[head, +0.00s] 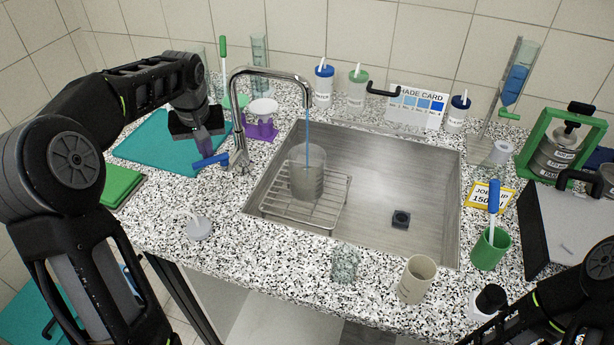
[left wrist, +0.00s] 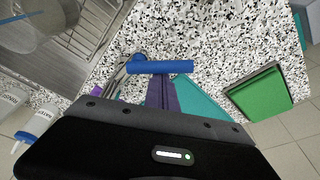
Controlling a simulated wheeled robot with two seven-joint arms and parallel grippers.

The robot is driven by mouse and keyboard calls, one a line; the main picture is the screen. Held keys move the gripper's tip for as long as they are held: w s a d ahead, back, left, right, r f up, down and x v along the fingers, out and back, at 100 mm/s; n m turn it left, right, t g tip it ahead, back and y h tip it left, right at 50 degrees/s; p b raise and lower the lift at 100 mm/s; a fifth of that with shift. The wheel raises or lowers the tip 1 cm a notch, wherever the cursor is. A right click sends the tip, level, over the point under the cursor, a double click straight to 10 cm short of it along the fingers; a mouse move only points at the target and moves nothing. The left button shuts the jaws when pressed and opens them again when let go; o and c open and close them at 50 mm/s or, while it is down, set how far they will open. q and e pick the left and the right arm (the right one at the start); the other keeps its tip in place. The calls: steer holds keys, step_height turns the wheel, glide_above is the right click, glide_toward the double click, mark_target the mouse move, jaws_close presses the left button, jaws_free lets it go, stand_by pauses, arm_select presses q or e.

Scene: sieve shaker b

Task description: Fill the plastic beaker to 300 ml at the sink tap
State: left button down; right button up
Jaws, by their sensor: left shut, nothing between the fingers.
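The clear plastic beaker (head: 307,182) stands upright on a wire rack (head: 290,208) in the sink, under the tap spout (head: 308,98). A thin blue stream of water runs from the spout into it. Its level against the marks is too small to read. The blue tap lever (head: 211,160) points left from the tap base. My left gripper (head: 208,148) is shut and empty, its fingertips right at the lever. The left wrist view shows the lever (left wrist: 160,67) just beyond the fingers; whether they touch is unclear. My right arm shows at lower right, its gripper out of view.
A glass beaker (head: 345,263), a beige cup (head: 417,280) and a green cup (head: 490,249) stand along the front counter. A purple holder (head: 260,127) is behind the tap. Bottles line the back. The sink's right side is mostly clear around its drain (head: 401,219).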

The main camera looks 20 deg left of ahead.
stand_by(0.3)
arm_select(q)
steer(key=shift+s+d+b, duration=0.3)
steer(key=shift+s+d, duration=0.1)
steer(key=shift+d, duration=0.05)
steer(key=shift+s+d, duration=0.1)
steer(key=shift+d, duration=0.2)
step_height(320, 180, up, 7)
steer(key=a+p, duration=0.1)
steer(key=p, duration=0.4)
stand_by(0.6)
